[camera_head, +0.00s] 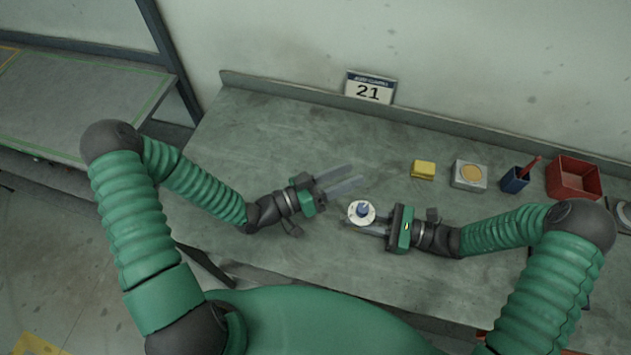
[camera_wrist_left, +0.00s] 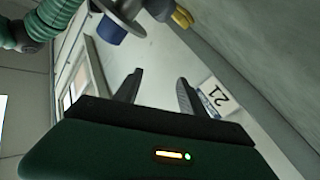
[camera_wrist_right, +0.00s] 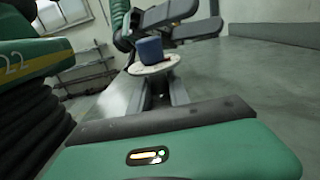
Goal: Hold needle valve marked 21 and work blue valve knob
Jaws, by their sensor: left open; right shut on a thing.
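The needle valve (camera_head: 361,212) has a round pale flange with a blue knob on top. In the right wrist view its blue knob (camera_wrist_right: 149,50) stands above the pale flange (camera_wrist_right: 155,66). My right gripper (camera_head: 370,224) is shut on the valve from the right, below the flange. My left gripper (camera_head: 351,179) is open and empty, up and left of the valve, apart from the knob. In the left wrist view the blue knob (camera_wrist_left: 110,30) is beyond the open fingers (camera_wrist_left: 158,90). The sign marked 21 (camera_head: 370,88) stands at the table's back edge.
A yellow block (camera_head: 423,170), a pale box with a yellow disc (camera_head: 469,175), a blue cup with a red item (camera_head: 515,180) and a red bin (camera_head: 574,178) line the back right. The grey table (camera_head: 270,130) is clear at back left.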

